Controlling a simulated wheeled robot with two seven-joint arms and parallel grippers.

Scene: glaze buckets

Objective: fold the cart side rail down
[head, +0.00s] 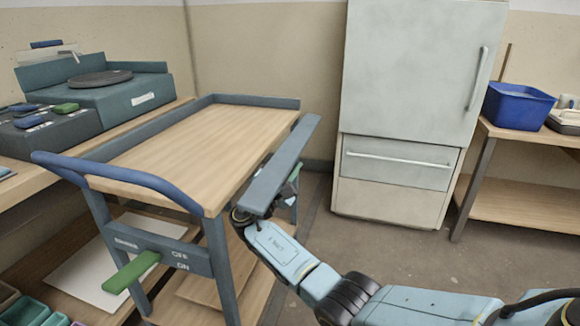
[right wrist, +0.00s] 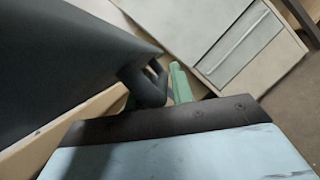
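The cart (head: 180,150) has a wooden top and a blue-grey frame. My left gripper is out of view.
The cart's push handle (head: 120,177) and a green lever (head: 131,272) marked with ON and OFF face me. A left bench holds a potter's wheel (head: 100,79). A fridge (head: 420,80) and a shelf with a blue bucket (head: 517,106) stand behind. Floor right of the cart is clear.

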